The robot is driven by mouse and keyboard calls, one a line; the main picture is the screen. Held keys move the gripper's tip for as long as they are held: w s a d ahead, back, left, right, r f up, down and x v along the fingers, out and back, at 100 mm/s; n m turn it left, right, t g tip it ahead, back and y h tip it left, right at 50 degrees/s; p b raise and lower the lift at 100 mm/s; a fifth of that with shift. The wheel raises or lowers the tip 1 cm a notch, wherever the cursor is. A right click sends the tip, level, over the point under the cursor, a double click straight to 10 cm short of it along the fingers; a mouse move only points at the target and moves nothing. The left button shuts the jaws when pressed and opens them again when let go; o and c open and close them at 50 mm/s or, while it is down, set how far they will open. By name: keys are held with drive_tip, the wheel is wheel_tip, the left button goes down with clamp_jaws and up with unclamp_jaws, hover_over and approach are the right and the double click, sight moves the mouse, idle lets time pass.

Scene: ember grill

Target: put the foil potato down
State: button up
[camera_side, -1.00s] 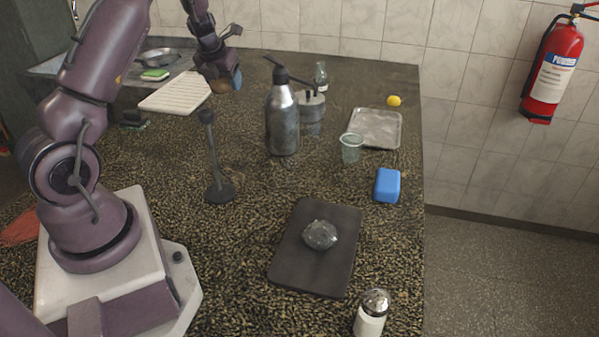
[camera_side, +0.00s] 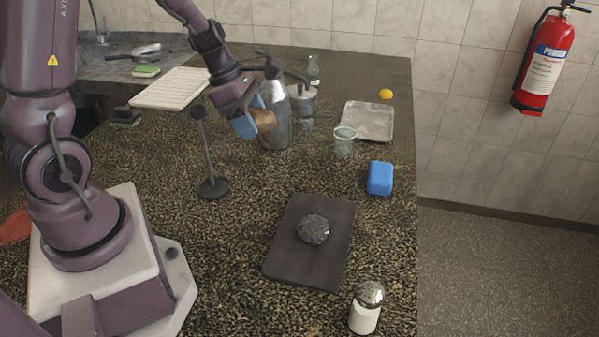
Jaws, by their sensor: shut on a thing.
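A crumpled silver-grey foil lump, which looks like the foil potato (camera_side: 313,229), lies on a dark rectangular board (camera_side: 296,268) at the front of the counter. My gripper (camera_side: 250,117), with blue fingers, is shut on a brown rounded thing (camera_side: 265,120). It holds this above the counter, in front of the metal bottle in the picture. The gripper is well behind and left of the foil lump, apart from it. The far side of the brown thing is hidden by the fingers.
A metal pump bottle (camera_side: 275,138) stands behind the gripper and a dark upright stand (camera_side: 213,187) to its left. Bare counter lies between stand and board.

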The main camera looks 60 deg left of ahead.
drive_tip(key=shift+s+d+r+m, duration=0.1)
drive_tip(key=shift+s+d+m, duration=0.15)
drive_tip(key=shift+d+m, duration=0.45)
wheel_tip(320, 180, down, 5)
hover_over(304, 173)
drive_tip(key=s, duration=0.2)
drive_tip(key=f, duration=0.9)
drive_tip(key=shift+w+a+f, duration=0.2)
drive_tip(key=shift+w+a, duration=0.05)
drive_tip(key=shift+a, duration=0.05)
drive_tip(key=shift+w+a+f, duration=0.1)
drive_tip(key=shift+w+f, duration=0.1)
drive_tip(key=shift+f, duration=1.65)
drive_tip(key=shift+f, duration=0.1)
drive_tip(key=o, duration=1)
